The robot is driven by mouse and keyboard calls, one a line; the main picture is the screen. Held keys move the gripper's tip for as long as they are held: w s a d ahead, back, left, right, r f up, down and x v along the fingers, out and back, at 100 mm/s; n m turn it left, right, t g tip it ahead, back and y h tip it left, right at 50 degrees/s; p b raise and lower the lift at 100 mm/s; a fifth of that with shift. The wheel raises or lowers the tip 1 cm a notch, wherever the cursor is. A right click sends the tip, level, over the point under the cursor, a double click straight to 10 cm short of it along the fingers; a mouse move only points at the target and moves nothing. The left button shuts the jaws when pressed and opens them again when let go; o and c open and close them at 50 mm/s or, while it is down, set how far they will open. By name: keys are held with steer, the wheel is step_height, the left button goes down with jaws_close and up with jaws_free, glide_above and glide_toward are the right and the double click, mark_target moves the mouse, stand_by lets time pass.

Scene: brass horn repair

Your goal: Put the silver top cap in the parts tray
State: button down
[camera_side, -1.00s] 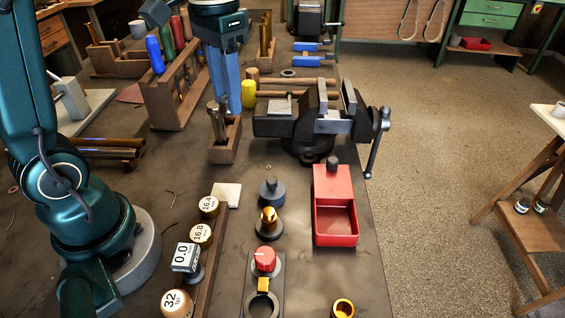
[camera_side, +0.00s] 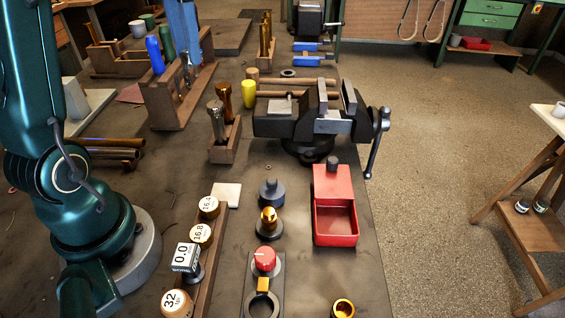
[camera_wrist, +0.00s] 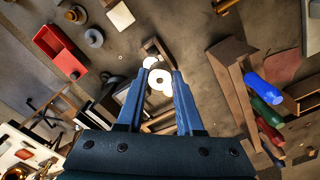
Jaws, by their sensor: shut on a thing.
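My gripper's blue fingers (camera_side: 183,22) are high at the back left in the side view, above the tool rack. In the wrist view my gripper (camera_wrist: 161,74) is shut on a pale, ring-like piece with a dark centre, which looks like the silver top cap (camera_wrist: 160,80). I cannot make out the cap in the side view. The red parts tray (camera_side: 335,239) stands right of centre on the bench, away from my gripper, and its open compartment looks empty. The tray also shows at upper left in the wrist view (camera_wrist: 48,42).
A wooden box (camera_side: 224,150) holds upright silver and copper-coloured parts. The vise (camera_side: 290,125) stands behind the tray. A tool rack (camera_side: 172,110) with coloured handles is at left. A dark round piece (camera_side: 271,192) and a brass-topped piece (camera_side: 268,224) stand left of the tray.

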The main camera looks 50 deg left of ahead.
steer(key=s+a+n, duration=0.1)
steer(key=s+a, duration=0.3)
steer(key=a, duration=0.5)
glide_above(178, 148)
step_height(178, 148, down, 17)
steer(key=shift+r, duration=0.1)
steer(key=shift+f, duration=2.2)
steer(key=shift+f, duration=0.15)
steer(key=c, duration=0.5)
jaws_free()
steer(key=shift+c, duration=0.2)
